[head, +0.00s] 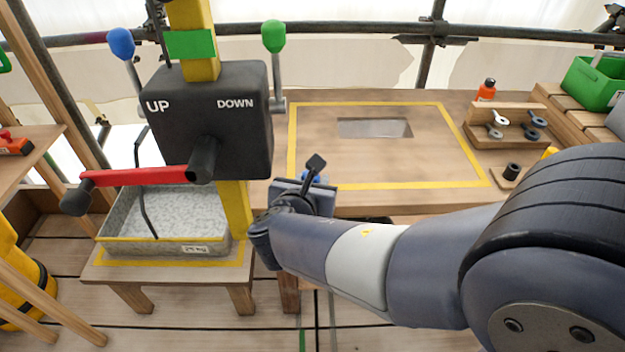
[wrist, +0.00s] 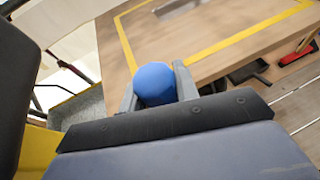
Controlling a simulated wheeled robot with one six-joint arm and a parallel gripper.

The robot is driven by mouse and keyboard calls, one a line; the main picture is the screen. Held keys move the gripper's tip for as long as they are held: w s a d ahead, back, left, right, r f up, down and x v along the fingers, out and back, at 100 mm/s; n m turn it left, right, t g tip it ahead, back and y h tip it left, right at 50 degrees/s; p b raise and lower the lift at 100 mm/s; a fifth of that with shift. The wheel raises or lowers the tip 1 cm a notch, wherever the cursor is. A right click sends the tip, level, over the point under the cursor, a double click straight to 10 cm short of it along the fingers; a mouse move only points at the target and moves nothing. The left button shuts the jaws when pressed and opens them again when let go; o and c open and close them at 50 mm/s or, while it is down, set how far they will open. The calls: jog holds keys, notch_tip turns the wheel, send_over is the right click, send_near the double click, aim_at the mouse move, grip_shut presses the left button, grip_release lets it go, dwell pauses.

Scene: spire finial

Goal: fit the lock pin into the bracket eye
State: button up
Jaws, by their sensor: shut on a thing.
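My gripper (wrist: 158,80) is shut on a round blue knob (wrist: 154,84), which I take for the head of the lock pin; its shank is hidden. In the head view my gripper (head: 312,182) is beyond my forearm, right of the yellow mast and near the workbench's front edge. I cannot make out the bracket eye in either view.
A black winch box (head: 215,120) marked UP and DOWN, with a red crank (head: 140,177) and blue and green levers, stands at left. The workbench (head: 330,170) has a rectangular opening (head: 375,128) and a tool rack (head: 510,130).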

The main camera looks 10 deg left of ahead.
notch_tip(320, 180, down, 6)
jog(key=b, duration=0.5)
jog(key=shift+f+b, duration=2.55)
jog(key=shift+f, duration=0.15)
dwell(1.1)
jog(key=o, duration=1.2)
jog(key=shift+c, duration=0.2)
jog(key=shift+s+r, duration=0.1)
jog(key=p+v, duration=0.2)
jog(key=v, duration=0.8)
jog(key=shift+s+r, duration=0.2)
jog(key=shift+s, duration=0.1)
